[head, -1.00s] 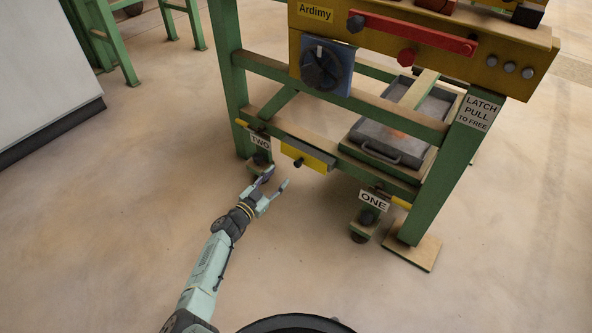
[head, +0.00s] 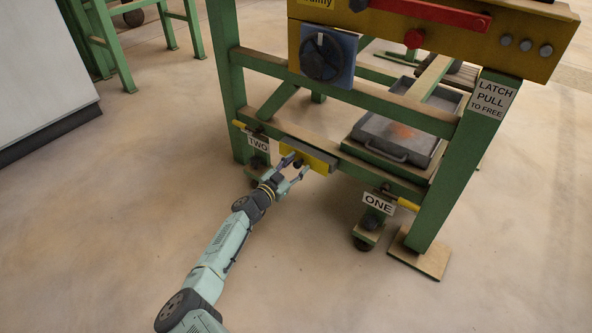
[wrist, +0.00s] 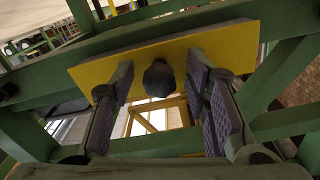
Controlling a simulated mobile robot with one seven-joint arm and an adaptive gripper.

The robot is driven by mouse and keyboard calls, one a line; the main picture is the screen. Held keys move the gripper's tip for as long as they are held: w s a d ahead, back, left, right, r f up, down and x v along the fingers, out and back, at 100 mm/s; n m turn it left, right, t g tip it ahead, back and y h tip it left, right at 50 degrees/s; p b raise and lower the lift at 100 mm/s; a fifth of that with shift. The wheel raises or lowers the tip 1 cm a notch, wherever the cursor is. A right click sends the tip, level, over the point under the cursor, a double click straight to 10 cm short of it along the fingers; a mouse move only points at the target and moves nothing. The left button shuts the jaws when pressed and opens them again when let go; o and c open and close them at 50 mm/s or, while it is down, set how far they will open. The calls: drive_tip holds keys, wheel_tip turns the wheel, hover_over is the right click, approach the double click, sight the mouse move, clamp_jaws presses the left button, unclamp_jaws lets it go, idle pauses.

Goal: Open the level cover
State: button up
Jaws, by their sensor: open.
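The yellow cover plate (head: 317,165), which seems to be the level cover, is on the low green front beam of the machine. It fills the upper part of the wrist view (wrist: 225,45). A dark faceted knob (wrist: 158,78) sticks out from its middle. My gripper (head: 294,168) is open in front of the plate. In the wrist view its two padded fingers (wrist: 160,74) stand one on each side of the knob, with a gap on both sides. The plate lies flat against the beam. The fingertips partly hide it in the head view.
Sign TWO (head: 258,143) and sign ONE (head: 378,203) hang left and right of the plate, near yellow handles. A grey tray (head: 395,140) sits behind the beam. A green leg (head: 455,165) stands at right. The floor in front is clear.

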drive_tip(key=shift+c, duration=0.2)
clamp_jaws()
idle(0.4)
